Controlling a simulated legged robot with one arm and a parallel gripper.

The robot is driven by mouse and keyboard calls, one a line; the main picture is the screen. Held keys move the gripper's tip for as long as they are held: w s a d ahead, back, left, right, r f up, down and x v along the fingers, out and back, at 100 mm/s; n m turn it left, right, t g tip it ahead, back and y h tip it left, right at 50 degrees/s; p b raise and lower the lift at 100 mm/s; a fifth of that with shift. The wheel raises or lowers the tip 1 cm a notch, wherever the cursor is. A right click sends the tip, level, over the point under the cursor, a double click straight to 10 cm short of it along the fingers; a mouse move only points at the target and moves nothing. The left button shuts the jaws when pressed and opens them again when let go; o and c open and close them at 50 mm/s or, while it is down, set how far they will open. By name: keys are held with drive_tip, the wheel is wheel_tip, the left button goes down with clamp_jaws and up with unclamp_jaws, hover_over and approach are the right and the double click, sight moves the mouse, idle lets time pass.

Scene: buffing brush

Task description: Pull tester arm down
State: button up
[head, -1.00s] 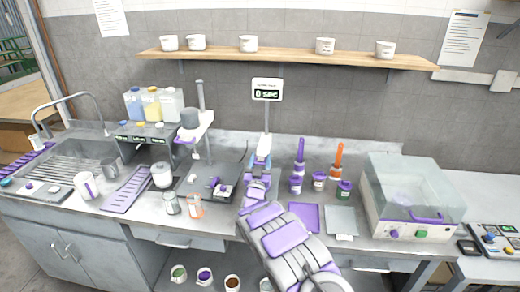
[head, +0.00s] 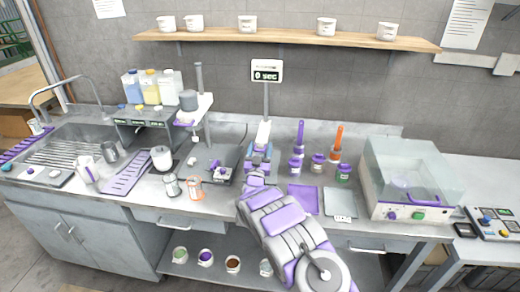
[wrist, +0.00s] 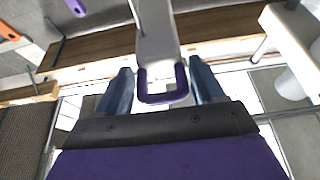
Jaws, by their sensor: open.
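The tester stands at the middle of the counter, with a display sign (head: 267,71) reading 0 sec on a post. Its white arm (head: 263,132) slants up in front of the post. In the wrist view the white tester arm (wrist: 157,38) ends in a purple loop handle (wrist: 164,97). My gripper (head: 258,155) is at the tester, below the white arm. In the wrist view its two blue fingers (wrist: 162,84) are spread apart, one on each side of the handle, with gaps showing. My arm hides the tester's lower part.
Purple and orange brushes (head: 336,140) and small jars stand right of the tester, with a purple mat (head: 303,199) in front. A clear-lidded machine (head: 412,190) is further right. A shelf (head: 290,40) runs above.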

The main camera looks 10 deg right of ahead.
drive_tip(key=p+v, duration=0.1)
drive_tip(key=v, duration=0.6)
drive_tip(key=shift+f, duration=0.15)
drive_tip(key=shift+s, duration=0.1)
idle(0.3)
drive_tip(key=shift+a, duration=0.1)
idle(1.0)
